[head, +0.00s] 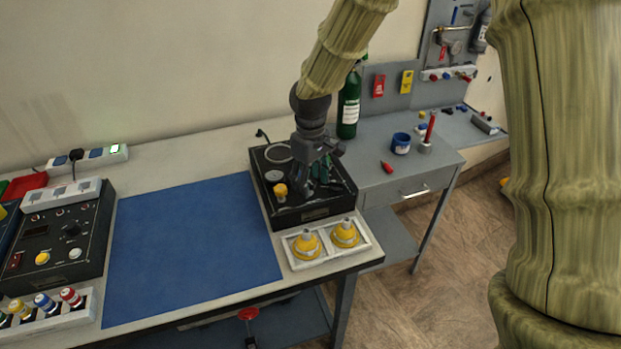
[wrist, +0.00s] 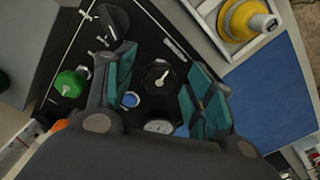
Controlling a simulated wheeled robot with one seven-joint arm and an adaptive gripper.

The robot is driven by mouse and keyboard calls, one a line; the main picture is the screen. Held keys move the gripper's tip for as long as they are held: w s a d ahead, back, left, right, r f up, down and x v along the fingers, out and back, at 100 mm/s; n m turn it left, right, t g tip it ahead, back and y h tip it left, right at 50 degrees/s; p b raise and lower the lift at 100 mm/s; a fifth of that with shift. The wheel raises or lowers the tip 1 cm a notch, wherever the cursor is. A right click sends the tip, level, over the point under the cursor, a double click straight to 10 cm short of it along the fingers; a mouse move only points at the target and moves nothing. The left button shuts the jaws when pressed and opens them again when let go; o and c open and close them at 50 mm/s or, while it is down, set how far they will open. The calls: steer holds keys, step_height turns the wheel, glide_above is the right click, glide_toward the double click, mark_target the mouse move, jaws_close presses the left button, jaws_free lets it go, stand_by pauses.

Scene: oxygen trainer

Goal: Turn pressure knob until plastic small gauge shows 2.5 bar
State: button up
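My gripper (head: 320,178) is over the black oxygen trainer box (head: 315,214) on the bench. In the wrist view my gripper (wrist: 162,88) has its two teal-padded fingers apart, one on each side of a round black knob (wrist: 157,77) with a pale pointer. Gaps show between the knob and both pads; whether the fingertips reach down to its height I cannot tell. A small white-faced gauge (wrist: 158,127) lies just below the knob in the wrist view, partly hidden by my gripper; its reading is too small to tell. My gripper hides the knob in the head view.
A green knob (wrist: 70,83) and a blue fitting (wrist: 130,100) sit near the fingers. A white tray (head: 297,263) with two yellow flowmeter-like parts stands before the box. A green bottle (head: 348,112) stands behind. The blue mat (head: 190,245) is clear.

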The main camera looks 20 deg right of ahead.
mark_target(310, 182)
step_height(310, 182, up, 12)
stand_by(0.8)
